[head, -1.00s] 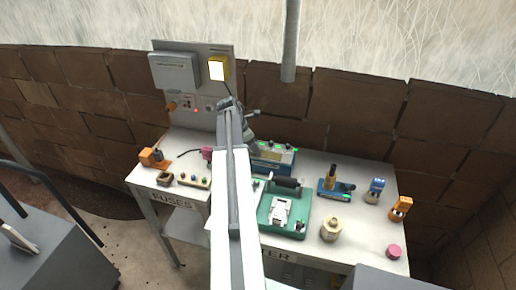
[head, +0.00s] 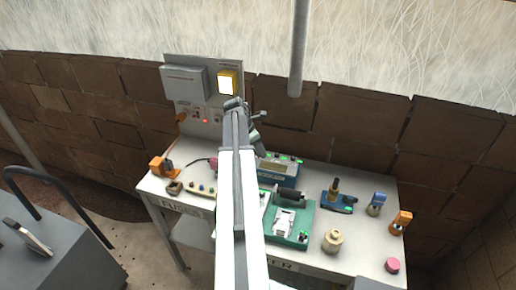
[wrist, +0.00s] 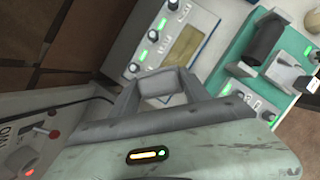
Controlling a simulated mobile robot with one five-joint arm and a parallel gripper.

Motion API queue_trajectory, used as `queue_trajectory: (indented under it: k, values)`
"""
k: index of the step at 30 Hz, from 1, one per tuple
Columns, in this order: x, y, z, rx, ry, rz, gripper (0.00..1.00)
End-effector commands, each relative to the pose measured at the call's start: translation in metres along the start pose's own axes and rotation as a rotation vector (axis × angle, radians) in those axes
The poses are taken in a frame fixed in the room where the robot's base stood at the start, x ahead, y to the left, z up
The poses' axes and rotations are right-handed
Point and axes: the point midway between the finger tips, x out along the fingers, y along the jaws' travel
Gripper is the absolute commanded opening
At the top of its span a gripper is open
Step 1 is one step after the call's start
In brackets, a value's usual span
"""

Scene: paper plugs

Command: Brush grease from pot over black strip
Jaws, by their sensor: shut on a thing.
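My gripper (head: 256,140) hangs from the far end of my arm, above the back of the bench near the blue meter. In the wrist view its grey jaws (wrist: 160,88) are closed together; what they hold is hard to make out. A black bar (head: 290,196), likely the black strip, lies on the green fixture (head: 272,232); it also shows in the wrist view (wrist: 264,40), apart from the jaws. A beige round pot (head: 332,241), likely the grease pot, stands right of the fixture. No brush can be made out clearly.
The blue meter (head: 277,172) with lit green marks stands behind the fixture. A grey panel (head: 190,85) with a lit yellow box (head: 228,83) rises at the back left. A blue stand (head: 337,203), orange pieces and a pink disc (head: 392,265) occupy the right side.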

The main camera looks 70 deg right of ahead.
Motion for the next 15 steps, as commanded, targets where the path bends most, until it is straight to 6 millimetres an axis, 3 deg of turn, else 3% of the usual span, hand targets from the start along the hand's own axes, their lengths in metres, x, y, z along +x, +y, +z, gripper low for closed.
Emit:
queue_trajectory:
  k: [7,15]
  values:
    - [-0.002,0.000,0.001,0.000,0.000,0.000,0.22]
    - [-0.029,0.000,0.012,0.000,0.000,0.000,0.22]
